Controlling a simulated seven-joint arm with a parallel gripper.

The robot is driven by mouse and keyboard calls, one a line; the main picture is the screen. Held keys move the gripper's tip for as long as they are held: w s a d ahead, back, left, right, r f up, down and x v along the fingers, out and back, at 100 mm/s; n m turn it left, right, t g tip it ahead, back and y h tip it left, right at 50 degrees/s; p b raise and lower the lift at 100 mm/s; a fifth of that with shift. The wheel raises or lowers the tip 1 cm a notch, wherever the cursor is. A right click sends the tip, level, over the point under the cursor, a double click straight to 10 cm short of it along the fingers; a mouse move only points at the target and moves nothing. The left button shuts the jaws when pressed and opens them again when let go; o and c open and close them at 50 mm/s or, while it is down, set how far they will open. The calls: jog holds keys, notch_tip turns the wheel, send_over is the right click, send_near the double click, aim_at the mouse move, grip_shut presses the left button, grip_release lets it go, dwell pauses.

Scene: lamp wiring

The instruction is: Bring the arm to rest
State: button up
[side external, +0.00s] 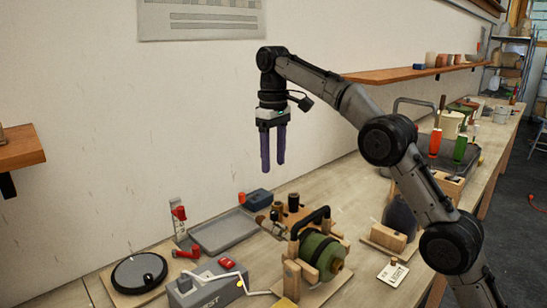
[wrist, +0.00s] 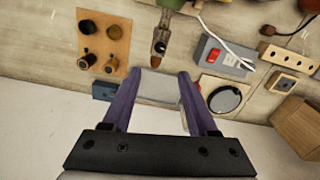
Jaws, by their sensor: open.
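My gripper (side external: 273,160) hangs high above the bench with its two purple fingers pointing down. The fingers are apart with nothing between them. In the wrist view my gripper (wrist: 155,85) also shows open, its fingers reaching over the back part of the bench and touching nothing. A green cylindrical lamp body (side external: 322,256) lies in a wooden cradle on the bench, well below and to the right of my gripper. A grey box (side external: 210,287) marked "TEST" stands in front, with a white wire leading from it.
A grey tray (side external: 225,232), a round black pad (side external: 139,272) and a peg board (wrist: 104,45) sit on the bench. A wall shelf (side external: 415,72) runs along the back right. Tools with red and green handles (side external: 460,147) stand at right. The air around my gripper is clear.

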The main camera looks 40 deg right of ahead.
jog(key=shift+r, duration=0.1)
jog(key=s+r+t, duration=0.2)
jog(key=s+r, duration=0.9)
jog(key=s, duration=0.2)
jog(key=s+f+t, duration=0.2)
jog(key=s, duration=1)
jog(key=s+f, duration=0.5)
jog(key=f, duration=0.4)
jog(key=s+f+m+t, duration=0.1)
jog(key=s+f, duration=0.4)
jog(key=f, duration=0.4)
jog(key=shift+s+a+f+m+t, duration=0.25)
jog(key=shift+a+m+t, duration=0.05)
jog(key=shift+a, duration=0.15)
